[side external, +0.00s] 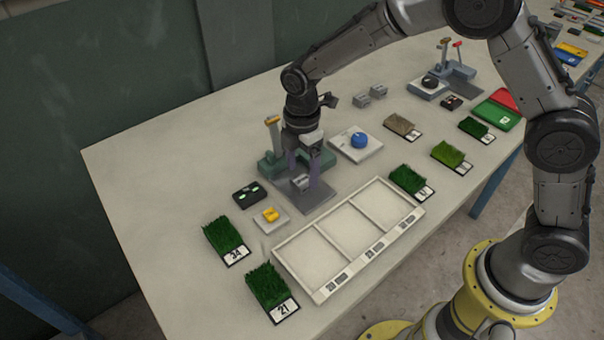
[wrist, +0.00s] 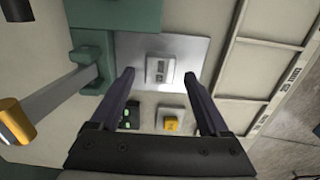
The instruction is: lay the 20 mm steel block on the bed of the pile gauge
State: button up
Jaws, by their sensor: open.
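The pile gauge has a green body (side external: 268,165) and a flat grey metal bed (side external: 318,197); the bed also shows in the wrist view (wrist: 190,48). A small light-grey steel block (wrist: 160,68) with dark markings on top lies flat on the bed. It shows only partly in the side view (side external: 300,182), between my fingers. My gripper (side external: 309,170) is over the bed, pointing down, with its fingers apart on either side of the block. In the wrist view a gap shows between each fingertip and the block. The gauge's lever has a yellow-orange knob (wrist: 16,120).
A black display box (side external: 249,194) and a yellow button on a pale pad (side external: 270,215) stand close by. A white three-part tray (side external: 340,232) is in front, empty. Turf samples (side external: 225,237) lie around. Two grey blocks (side external: 369,95) and a blue-knobbed pad (side external: 358,141) are behind.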

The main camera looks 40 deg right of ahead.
aim_at(302, 180)
notch_tip(302, 180, up, 10)
dwell(0.4)
jog(key=s+d+r+m+t, duration=0.2)
jog(key=s+d+r+m, duration=0.3)
jog(key=s+d+r, duration=0.15)
jog(key=s+d+m+t, duration=0.1)
jog(key=s+d+m, duration=0.2)
jog(key=s+m, duration=0.3)
jog(key=s+d+r+m+t, duration=0.1)
jog(key=s+d+m, duration=0.3)
jog(key=s, duration=1)
jog(key=m+t, duration=0.1)
jog(key=m, duration=0.2)
jog(key=shift+s+d+t, duration=0.3)
